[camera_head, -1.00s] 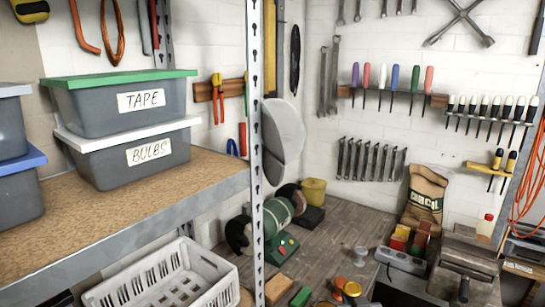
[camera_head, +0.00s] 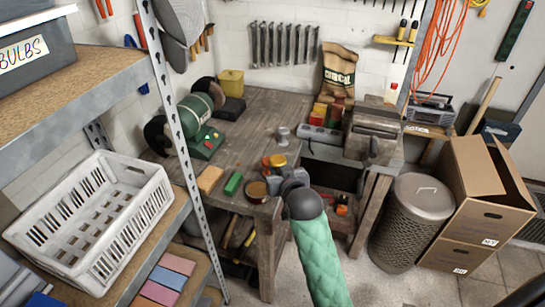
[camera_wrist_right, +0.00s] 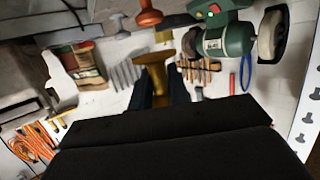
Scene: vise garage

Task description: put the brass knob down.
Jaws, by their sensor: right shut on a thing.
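The brass knob (camera_wrist_right: 153,63) is between the fingers of my right gripper (camera_wrist_right: 158,90) in the right wrist view, its wide round head beyond the fingertips. In the head view the brass knob (camera_head: 279,160) shows as a small yellow spot at the workbench's (camera_head: 240,150) front edge, just beyond my right gripper (camera_head: 285,172). The wrist hides most of the fingers there. I cannot tell whether the knob touches the bench top. My left gripper is not in view.
An orange knob (camera_head: 266,162) and a grey knob (camera_head: 282,135) stand close by. A round tin (camera_head: 257,190), a green block (camera_head: 233,183) and a tan block (camera_head: 210,179) lie to the left. A green grinder (camera_head: 196,118) and a vise (camera_head: 375,130) flank the open bench middle.

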